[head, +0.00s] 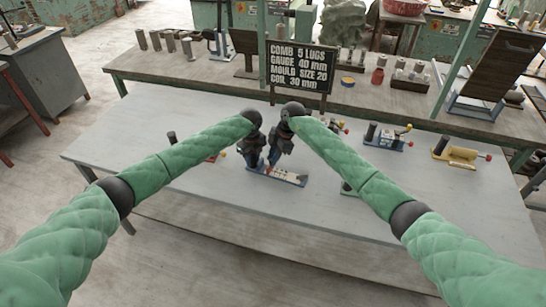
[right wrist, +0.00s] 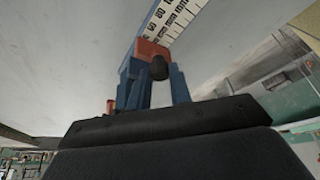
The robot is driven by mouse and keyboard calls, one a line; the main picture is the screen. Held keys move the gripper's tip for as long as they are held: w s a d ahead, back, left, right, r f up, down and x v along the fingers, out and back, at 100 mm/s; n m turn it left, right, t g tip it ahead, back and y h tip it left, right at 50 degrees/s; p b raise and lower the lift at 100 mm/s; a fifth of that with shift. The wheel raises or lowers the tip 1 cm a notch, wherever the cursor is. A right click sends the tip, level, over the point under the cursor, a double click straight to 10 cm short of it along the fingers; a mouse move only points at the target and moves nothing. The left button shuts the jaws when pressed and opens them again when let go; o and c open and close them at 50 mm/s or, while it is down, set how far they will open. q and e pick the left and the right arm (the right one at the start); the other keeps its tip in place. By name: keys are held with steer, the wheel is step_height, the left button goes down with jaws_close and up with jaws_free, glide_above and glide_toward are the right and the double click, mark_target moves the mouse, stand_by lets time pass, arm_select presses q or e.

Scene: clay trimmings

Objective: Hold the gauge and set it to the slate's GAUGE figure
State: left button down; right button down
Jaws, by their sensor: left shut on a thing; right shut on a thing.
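The slate (head: 300,70) stands behind the table and reads GAUGE 40 mm on its second line. The gauge (head: 290,178) lies on the grey table, a blue base with a pale scale strip. My left gripper (head: 251,164) is shut at the gauge's left end; what it grips is hidden. My right gripper (head: 273,161) is shut beside it, over the gauge. In the right wrist view its blue fingers (right wrist: 154,92) stand around the red slider (right wrist: 150,48) with a dark knob (right wrist: 159,68). The scale (right wrist: 178,20) shows 60 and 80; the exact setting is unreadable.
A blue device with yellow and red parts (head: 388,137) and a yellow one (head: 460,154) stand to the right. More small devices are partly behind my arms. A back bench (head: 215,78) carries cylinders and boxes. The table's front (head: 300,220) is clear.

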steer(key=shift+s+d, duration=0.15)
steer(key=shift+d, duration=0.35)
steer(key=c, duration=1.3)
jaws_free()
steer(key=shift+o, duration=0.2)
steer(key=shift+r, duration=0.1)
steer(key=v, duration=1.1)
steer(key=shift+r, duration=0.35)
steer(key=shift+d, duration=0.15)
arm_select(q)
steer(key=c, duration=1)
jaws_free()
steer(key=shift+r, duration=0.1)
